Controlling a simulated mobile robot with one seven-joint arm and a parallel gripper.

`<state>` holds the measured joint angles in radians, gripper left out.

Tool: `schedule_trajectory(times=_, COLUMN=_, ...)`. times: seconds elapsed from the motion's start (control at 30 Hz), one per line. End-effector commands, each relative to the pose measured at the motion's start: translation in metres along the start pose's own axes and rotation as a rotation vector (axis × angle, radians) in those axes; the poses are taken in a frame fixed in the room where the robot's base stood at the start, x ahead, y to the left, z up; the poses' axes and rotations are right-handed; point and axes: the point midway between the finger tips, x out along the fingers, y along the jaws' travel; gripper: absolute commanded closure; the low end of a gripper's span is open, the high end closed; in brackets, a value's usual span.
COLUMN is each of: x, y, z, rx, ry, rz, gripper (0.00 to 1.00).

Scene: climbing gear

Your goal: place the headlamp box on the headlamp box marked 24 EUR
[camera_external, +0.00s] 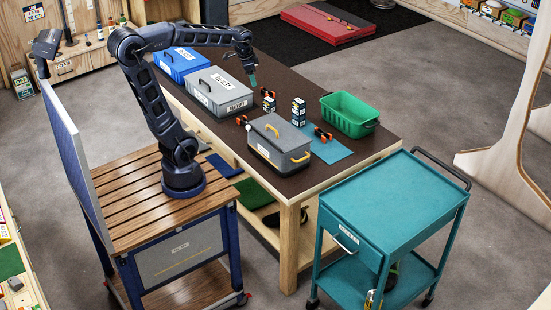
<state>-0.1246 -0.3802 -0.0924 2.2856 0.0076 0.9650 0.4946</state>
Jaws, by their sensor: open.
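Two small dark boxes with white and yellow print stand upright on the brown table top, apart from each other. The left box (269,104) is nearer my gripper, and the right, slightly taller-looking box (299,112) stands near the green bin. Their price marks are too small to read, so I cannot tell which is marked 24 EUR. My gripper (253,81) points down above the table, up and left of the left box. It is open and appears empty, apart from both boxes.
Orange-and-black items (241,120) lie near the boxes. A grey case with yellow handles (270,134), a green bin (350,113), a blue mat (335,150) and lidded grey (208,85) and blue boxes (181,57) surround them. A teal cart (395,205) stands at the right.

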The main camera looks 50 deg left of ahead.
Motion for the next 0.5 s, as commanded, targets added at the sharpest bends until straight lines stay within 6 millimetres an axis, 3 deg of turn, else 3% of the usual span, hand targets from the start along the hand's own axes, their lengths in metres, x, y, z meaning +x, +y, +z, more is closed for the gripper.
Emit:
schedule_trajectory(times=0.3, x=-0.018, y=0.047, z=0.078, rx=-0.287, ry=0.088, rz=-0.006, gripper=0.37)
schedule_trajectory(times=0.5, x=-0.017, y=0.066, z=0.113, rx=-0.422, ry=0.128, rz=0.010, gripper=0.37)
